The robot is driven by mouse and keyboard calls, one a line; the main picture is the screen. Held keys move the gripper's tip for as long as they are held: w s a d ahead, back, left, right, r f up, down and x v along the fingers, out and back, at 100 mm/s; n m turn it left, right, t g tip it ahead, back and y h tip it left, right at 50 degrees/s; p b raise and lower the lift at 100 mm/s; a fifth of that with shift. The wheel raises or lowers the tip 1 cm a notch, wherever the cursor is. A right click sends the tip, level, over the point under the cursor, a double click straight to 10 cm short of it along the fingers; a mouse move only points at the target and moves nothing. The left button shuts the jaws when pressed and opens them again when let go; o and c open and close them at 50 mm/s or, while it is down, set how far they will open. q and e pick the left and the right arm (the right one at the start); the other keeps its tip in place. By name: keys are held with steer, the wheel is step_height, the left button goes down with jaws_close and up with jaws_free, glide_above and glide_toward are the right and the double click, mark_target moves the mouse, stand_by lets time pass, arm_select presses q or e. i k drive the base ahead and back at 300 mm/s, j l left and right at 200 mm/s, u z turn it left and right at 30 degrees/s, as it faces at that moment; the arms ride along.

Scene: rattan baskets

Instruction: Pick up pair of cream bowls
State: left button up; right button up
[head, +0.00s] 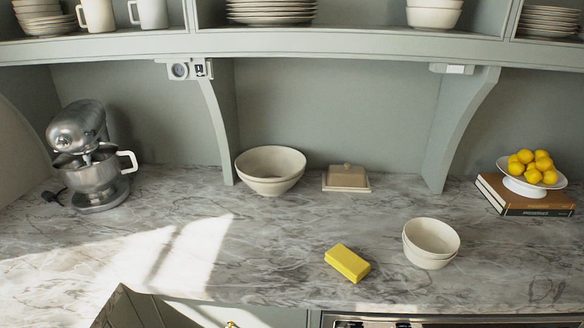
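A pair of cream bowls (431,258), one nested in the other, stands upright on the grey marble counter at the right, near the front edge. More cream bowls (433,17) are stacked on the shelf above, cut off by the top of the view. Neither of my grippers shows in the head view.
A yellow block (347,263) lies left of the paired bowls. A covered butter dish (346,179), a stand mixer (90,160) and a lemon dish (532,181) on books (524,199) stand farther back. Shelf brackets (455,130) come down to the counter. The left-middle counter (150,245) is clear.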

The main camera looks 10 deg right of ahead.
mark_target(429, 243)
steer(key=z, duration=1.25)
